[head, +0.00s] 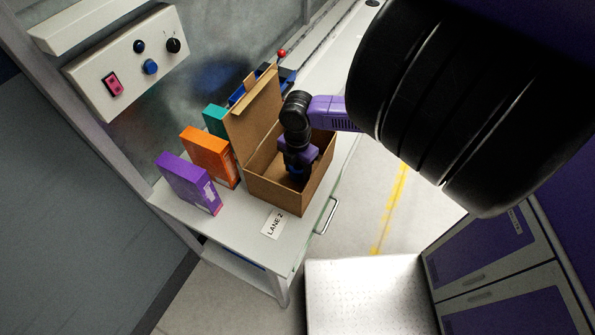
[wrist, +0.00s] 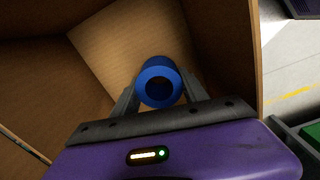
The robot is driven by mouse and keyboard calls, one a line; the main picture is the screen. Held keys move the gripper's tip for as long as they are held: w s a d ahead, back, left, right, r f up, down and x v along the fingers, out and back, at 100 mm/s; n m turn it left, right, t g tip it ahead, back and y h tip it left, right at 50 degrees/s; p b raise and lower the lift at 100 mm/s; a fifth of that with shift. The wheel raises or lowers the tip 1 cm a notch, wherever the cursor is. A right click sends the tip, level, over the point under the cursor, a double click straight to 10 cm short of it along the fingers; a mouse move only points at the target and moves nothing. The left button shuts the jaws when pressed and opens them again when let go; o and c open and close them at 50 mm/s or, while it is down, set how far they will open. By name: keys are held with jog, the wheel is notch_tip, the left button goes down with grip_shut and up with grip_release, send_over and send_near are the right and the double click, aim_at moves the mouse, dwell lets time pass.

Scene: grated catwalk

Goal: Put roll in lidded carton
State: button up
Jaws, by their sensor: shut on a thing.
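The lidded carton (head: 266,190) is a brown cardboard box on the white table, with its lid (head: 255,112) standing up at the back left. My gripper (head: 296,174) reaches down inside the carton. In the wrist view my gripper (wrist: 160,98) is shut on a blue roll (wrist: 159,80), seen end-on with a dark hole in its middle. The carton's inner walls (wrist: 117,50) surround the roll. Whether the roll touches the carton floor cannot be told. In the head view the roll is mostly hidden by my wrist and the carton wall.
Purple (head: 188,183), orange (head: 209,155) and teal (head: 214,120) boxes stand left of the carton. A "LANE 2" label (head: 272,225) lies in front of it. A control panel (head: 130,68) is on the wall. Purple-doored cabinets (head: 500,270) stand at the lower right.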

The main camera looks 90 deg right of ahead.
jog(key=shift+f, duration=0.7)
jog(key=shift+f, duration=0.15)
jog(key=o, duration=1.6)
jog(key=shift+c, duration=0.2)
notch_tip(320, 180, up, 12)
jog(key=shift+r+b, duration=0.2)
jog(key=shift+b, duration=0.2)
jog(key=shift+d, duration=0.1)
